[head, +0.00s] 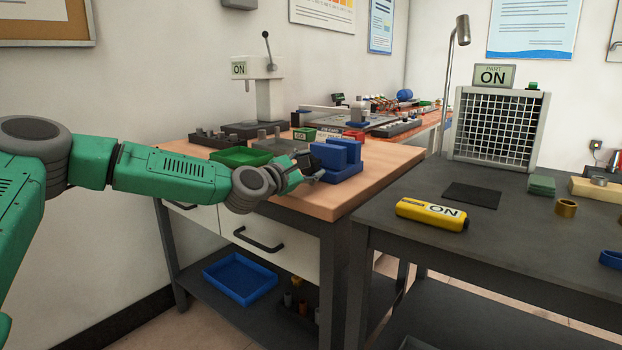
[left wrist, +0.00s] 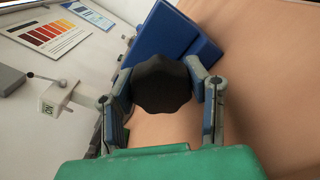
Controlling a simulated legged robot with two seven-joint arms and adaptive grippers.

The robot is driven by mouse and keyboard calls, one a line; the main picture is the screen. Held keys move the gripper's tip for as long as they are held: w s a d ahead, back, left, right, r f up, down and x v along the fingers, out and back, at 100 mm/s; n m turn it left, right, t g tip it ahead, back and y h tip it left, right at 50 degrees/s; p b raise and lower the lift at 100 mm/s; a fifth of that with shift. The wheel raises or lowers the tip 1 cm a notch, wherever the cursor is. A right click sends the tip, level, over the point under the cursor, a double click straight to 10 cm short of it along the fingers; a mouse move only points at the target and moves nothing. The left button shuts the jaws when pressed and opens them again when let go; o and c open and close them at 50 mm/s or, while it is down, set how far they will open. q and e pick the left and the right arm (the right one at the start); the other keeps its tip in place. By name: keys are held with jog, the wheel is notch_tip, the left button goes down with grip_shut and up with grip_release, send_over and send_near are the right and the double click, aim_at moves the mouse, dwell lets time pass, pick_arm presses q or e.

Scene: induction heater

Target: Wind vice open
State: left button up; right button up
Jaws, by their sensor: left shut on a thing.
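The blue vice (head: 337,158) stands at the front right corner of the wooden bench top. In the left wrist view its blue body (left wrist: 178,45) is just beyond a black knob (left wrist: 162,84). My left gripper (head: 308,168) reaches the vice from its left side. In the left wrist view my left gripper (left wrist: 164,90) has its two fingers on either side of the black knob and is shut on it. The gap between the vice's jaws is hard to judge from here. My right gripper is in neither view.
A green tray (head: 240,156) lies on the wooden bench (head: 390,160) behind my left forearm. A press (head: 266,95) stands behind it. At the right, a dark table (head: 520,235) holds a yellow device (head: 432,214) and a mesh-fronted box (head: 497,127).

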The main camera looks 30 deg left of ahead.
pick_arm(q)
jog(key=shift+s+f+n+b, duration=0.1)
jog(key=shift+f+n+b, duration=0.5)
jog(key=shift+n+b, duration=0.65)
jog(key=o, duration=1.2)
jog(key=shift+r, duration=0.1)
jog(key=shift+a+r, duration=0.15)
jog(key=shift+r, duration=0.1)
